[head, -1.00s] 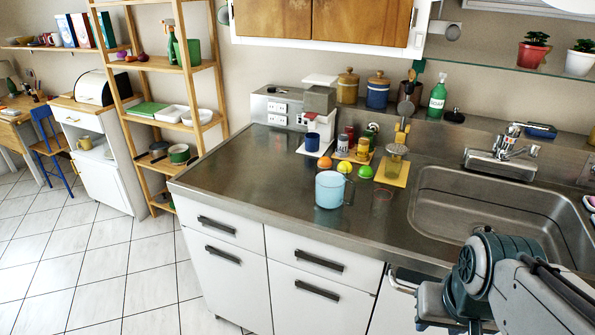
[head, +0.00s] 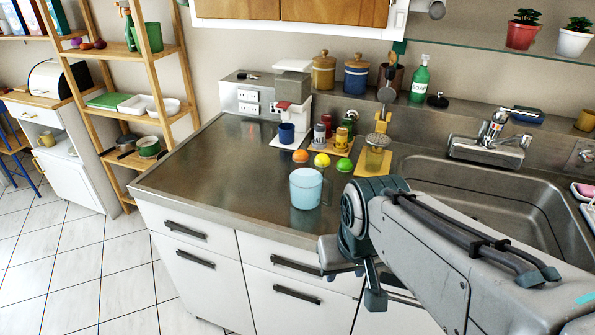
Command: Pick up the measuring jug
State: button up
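The measuring jug (head: 306,188) looks like the pale blue, slightly see-through vessel with a handle on its right side. It stands upright on the steel worktop (head: 205,165), near the front edge, in the head view. My gripper (head: 373,288) seems to be the grey and dark part hanging below the arm's round joint, in front of the drawers. It is lower in the picture and to the right of the jug, apart from it. The arm hides much of it, and its finger gap does not show clearly.
An orange (head: 300,156), a lemon (head: 322,160) and a lime (head: 343,165) lie behind the jug. A blue mug (head: 287,132) and several spice jars stand farther back. The sink (head: 480,190) is at right. The worktop left of the jug is clear.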

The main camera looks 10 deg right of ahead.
aim_at(306, 173)
jog(key=u, duration=1.75)
jog(key=i, duration=1.05)
jog(key=z, duration=2.75)
